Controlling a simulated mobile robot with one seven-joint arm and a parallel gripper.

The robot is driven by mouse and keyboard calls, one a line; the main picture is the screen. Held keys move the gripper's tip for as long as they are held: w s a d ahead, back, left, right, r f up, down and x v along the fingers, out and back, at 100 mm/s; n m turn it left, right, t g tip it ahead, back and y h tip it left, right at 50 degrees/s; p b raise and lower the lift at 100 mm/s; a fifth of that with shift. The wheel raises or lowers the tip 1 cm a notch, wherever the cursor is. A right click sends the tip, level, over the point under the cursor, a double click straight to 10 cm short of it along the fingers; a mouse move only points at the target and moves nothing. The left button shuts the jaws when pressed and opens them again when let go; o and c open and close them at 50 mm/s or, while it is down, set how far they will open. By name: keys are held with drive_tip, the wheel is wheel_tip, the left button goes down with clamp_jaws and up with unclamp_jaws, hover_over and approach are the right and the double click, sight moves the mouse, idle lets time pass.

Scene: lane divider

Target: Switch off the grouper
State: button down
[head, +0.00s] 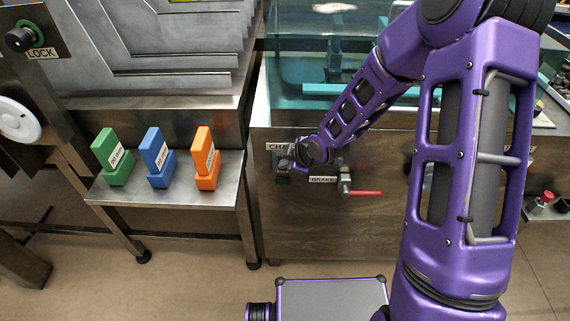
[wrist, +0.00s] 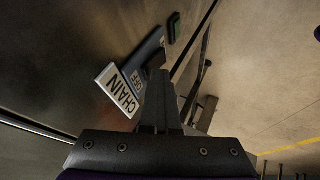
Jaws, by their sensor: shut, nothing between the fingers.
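A white label reading CHAIN (wrist: 121,91) is on the front of the metal machine, partly hidden by my arm in the head view (head: 277,146). A smaller tag reading OFF (wrist: 137,83) is beside it, on a dark grey part (wrist: 146,50). A small green-and-dark piece (wrist: 174,27) shows just past it. My gripper (wrist: 160,78) is shut and empty, with its fingertips close beside the dark grey part. I cannot tell whether they touch it. In the head view my wrist mostly hides this spot. No label reading "grouper" is legible.
A BRAKE label (head: 323,180) and a red-handled valve (head: 360,193) are just right of my gripper. Green (head: 113,157), blue (head: 159,158) and orange (head: 206,158) blocks stand on a metal shelf (head: 225,190) to the left. A LOCK knob (head: 20,39) is at far left.

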drive_tip(key=shift+r, duration=0.1)
drive_tip(key=shift+w+r+p, duration=0.1)
drive_tip(key=shift+r+p, duration=0.6)
drive_tip(key=shift+r, duration=0.1)
drive_tip(key=shift+f, duration=0.1)
